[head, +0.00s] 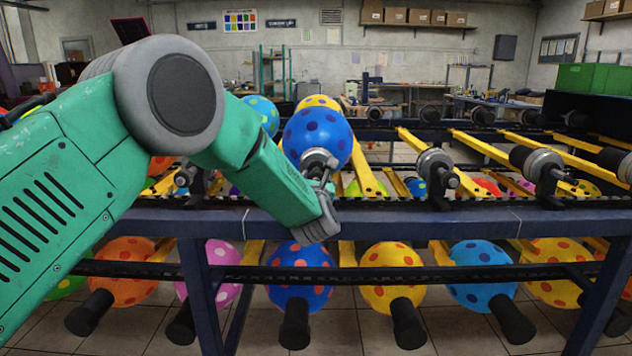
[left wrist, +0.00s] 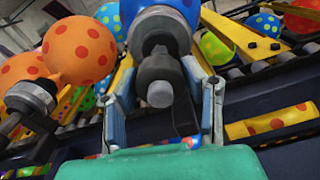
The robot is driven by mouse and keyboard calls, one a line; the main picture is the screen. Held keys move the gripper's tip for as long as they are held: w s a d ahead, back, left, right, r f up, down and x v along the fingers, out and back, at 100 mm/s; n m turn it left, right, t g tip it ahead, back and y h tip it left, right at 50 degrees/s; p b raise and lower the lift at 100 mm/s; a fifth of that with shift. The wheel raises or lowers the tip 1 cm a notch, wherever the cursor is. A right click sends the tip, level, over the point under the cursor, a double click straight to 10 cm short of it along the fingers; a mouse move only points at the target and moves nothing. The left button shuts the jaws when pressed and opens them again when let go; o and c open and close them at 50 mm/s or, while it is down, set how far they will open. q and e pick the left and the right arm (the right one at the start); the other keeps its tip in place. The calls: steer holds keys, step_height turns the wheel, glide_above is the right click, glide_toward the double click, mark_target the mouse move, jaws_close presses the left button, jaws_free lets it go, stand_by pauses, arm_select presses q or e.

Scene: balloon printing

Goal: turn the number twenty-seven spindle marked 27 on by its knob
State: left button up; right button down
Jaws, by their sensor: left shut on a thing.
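A spindle (head: 318,158) with a silver collar stands at the rack's front rail, with a blue, dark-dotted balloon (head: 307,133) behind it. Its dark knob with a grey round end (left wrist: 160,93) faces the left wrist camera. My left gripper (head: 325,183) is at this spindle, with one finger on each side of the knob, shut on it. The fingers also show in the left wrist view (left wrist: 165,85). No number 27 can be read on the spindle. My right gripper is out of view.
More spindles stand along the rail to the right, one (head: 436,172) nearest. The dark blue rack beam (head: 430,222) runs across below. Yellow bars (head: 425,143) slope behind. A lower row holds dotted balloons (head: 393,272). An orange balloon (left wrist: 78,50) is left of the knob in the wrist view.

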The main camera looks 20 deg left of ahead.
arm_select(q)
steer(key=shift+f, duration=0.1)
steer(key=m, duration=0.3)
steer(key=shift+f, duration=0.1)
steer(key=m+p, duration=0.1)
steer(key=m, duration=0.3)
steer(key=shift+d+m, duration=0.1)
steer(key=shift+m, duration=0.2)
steer(key=m+p, duration=0.2)
steer(key=m, duration=0.3)
steer(key=m+p, duration=0.2)
steer(key=m, duration=0.3)
steer(key=shift+f, duration=0.15)
stand_by(0.3)
steer(key=o, duration=1.1)
steer(key=shift+f, duration=0.1)
steer(key=shift+o, duration=0.2)
steer(key=shift+r, duration=0.25)
